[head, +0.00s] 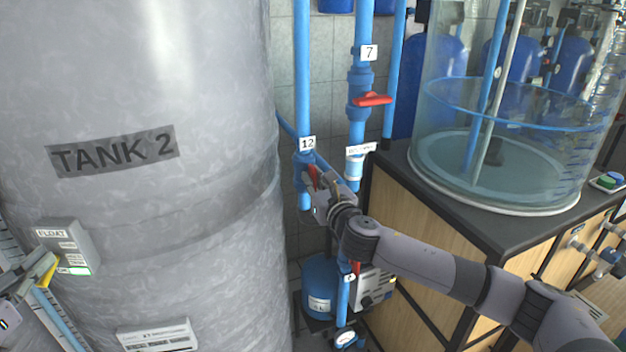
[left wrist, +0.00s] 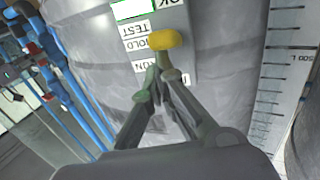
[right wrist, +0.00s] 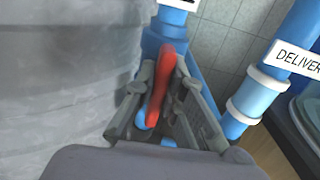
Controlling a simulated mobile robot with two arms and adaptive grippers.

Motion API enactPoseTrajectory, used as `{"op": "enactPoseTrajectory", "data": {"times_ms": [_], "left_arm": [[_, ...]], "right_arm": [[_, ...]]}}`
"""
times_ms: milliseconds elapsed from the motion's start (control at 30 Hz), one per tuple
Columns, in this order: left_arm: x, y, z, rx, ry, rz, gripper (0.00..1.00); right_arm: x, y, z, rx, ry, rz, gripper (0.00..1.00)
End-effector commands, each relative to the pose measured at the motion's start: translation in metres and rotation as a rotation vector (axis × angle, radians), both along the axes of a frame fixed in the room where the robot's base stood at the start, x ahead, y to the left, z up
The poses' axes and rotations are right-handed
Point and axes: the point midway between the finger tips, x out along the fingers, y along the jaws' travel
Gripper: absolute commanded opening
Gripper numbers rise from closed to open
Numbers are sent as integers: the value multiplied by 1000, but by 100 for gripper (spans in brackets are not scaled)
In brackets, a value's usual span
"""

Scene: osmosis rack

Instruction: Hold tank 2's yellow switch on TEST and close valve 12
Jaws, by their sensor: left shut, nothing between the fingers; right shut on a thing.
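The yellow switch (head: 48,273) is on the grey float box (head: 72,240) on tank 2 (head: 150,90). In the left wrist view its yellow knob (left wrist: 166,41) is beside the TEST and HOLD labels; I cannot tell exactly which it marks. My left gripper (left wrist: 157,85) is shut and empty, its fingertips close to the knob; contact is unclear. Valve 12 has a red handle (head: 313,176) on a blue pipe, below the tag 12 (head: 307,143). My right gripper (right wrist: 158,95) is shut on this red handle (right wrist: 161,85), which runs roughly along the pipe, slightly tilted.
Valve 7's red handle (head: 372,99) lies across the pipe to the right. A clear water tank (head: 500,150) stands on a black-topped wooden cabinet (head: 420,225). A blue vessel (head: 320,283) and a pump sit low between tank 2 and the cabinet.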

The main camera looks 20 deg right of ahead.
Motion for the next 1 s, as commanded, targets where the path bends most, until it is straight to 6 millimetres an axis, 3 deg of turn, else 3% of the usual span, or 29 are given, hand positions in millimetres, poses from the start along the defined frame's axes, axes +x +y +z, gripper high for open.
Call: {"op": "enactPoseTrajectory", "data": {"times_ms": [567, 600, 900, 1000], "left_arm": [[0, 0, -1, 0, 2, 0, 0], [0, 0, -1, 0, 2, 0, 0], [0, 0, -1, 0, 2, 0, 0], [0, 0, -1, 0, 2, 0, 0]], "right_arm": [[0, -1, -1, 134, 1, 1, 0], [0, -1, -1, 134, 1, 1, 11], [0, -1, 0, 132, 1, 0, 31], [0, -1, 0, 132, 0, 0, 31]]}}
